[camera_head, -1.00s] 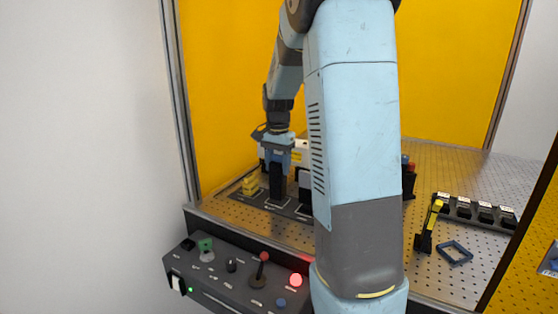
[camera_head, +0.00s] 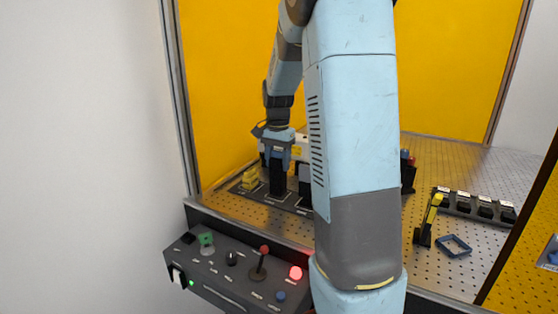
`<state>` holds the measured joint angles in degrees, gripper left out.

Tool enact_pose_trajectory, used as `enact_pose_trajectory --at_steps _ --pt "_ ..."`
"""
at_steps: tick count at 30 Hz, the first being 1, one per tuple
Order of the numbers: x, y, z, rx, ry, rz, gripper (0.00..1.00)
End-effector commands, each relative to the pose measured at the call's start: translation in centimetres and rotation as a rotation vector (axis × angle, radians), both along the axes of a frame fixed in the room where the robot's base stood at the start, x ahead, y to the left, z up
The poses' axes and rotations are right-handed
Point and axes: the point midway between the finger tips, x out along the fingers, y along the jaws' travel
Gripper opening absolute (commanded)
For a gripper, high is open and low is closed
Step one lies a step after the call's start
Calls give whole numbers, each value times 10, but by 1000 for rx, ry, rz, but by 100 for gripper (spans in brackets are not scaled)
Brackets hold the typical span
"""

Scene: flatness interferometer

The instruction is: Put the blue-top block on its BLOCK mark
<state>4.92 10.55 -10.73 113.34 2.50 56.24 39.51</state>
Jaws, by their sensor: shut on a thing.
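My gripper (camera_head: 277,172) points down over the dark base strip with white marks (camera_head: 238,190), at the left of the bench. It is shut on a dark upright piece (camera_head: 277,187), which I take to be the blue-top block. The fingers cover its top, so I cannot see a blue face. Its lower end is at or just above the strip; I cannot tell if it touches. The lettering of the marks is too small to read, and the BLOCK mark cannot be made out.
My arm hides the middle of the bench. On the right are a yellow-handled lever (camera_head: 432,214), a blue frame (camera_head: 454,246) and a black rack (camera_head: 480,207). A control panel (camera_head: 215,270) stands in front.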

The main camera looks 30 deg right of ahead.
Motion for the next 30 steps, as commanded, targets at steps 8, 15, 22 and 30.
enact_pose_trajectory --at_steps 8,15,22,30 --pt "0 0 -3 0 -1 0 9" --pt "0 0 -3 0 0 -1 69" --pt "0 -1 -3 0 0 -1 81" --pt "0 -1 2 0 0 -1 81"
